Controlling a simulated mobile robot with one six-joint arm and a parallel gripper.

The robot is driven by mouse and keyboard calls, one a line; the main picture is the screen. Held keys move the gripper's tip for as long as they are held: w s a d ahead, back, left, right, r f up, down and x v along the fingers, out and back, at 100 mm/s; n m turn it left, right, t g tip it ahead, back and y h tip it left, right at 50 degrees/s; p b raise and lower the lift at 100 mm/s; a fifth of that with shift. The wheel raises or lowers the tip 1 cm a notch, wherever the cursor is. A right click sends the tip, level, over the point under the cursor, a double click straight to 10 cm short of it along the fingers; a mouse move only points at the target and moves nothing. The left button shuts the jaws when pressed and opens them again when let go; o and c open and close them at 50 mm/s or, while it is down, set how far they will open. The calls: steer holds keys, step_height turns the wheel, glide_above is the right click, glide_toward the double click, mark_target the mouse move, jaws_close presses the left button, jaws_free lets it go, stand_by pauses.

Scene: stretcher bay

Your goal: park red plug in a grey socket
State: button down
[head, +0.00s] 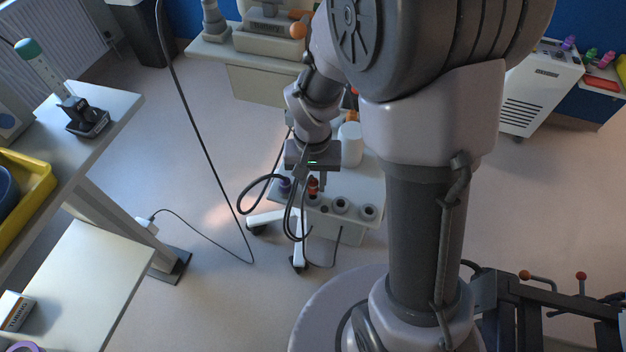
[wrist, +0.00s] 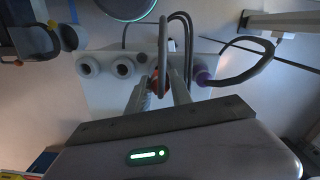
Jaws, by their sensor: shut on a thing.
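The red plug (head: 313,185) is between the fingers of my gripper (head: 316,181), which is shut on it above the white cart. In the wrist view the plug (wrist: 155,82) shows as a red patch between the fingertips (wrist: 163,80), partly hidden by its dark cable. Round grey sockets with dark holes line the cart's front edge; one socket (head: 340,205) and another (head: 368,211) look empty. Two empty ones also show in the wrist view, left of the plug (wrist: 88,66) and nearer it (wrist: 123,67). Whether the plug's lower end is in a socket is hidden.
A purple plug (head: 285,185) with a looping dark cable (wrist: 245,72) stands at the other end of the row. A white bottle (head: 350,145) stands on the cart (head: 372,185) behind the sockets. A long black cable (head: 200,130) hangs to the left. Floor right of the cart is clear.

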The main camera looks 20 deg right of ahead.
steer(key=shift+f+b, duration=1.3)
steer(key=shift+f, duration=0.1)
stand_by(0.4)
steer(key=c, duration=1.1)
jaws_free()
steer(key=shift+o, duration=0.2)
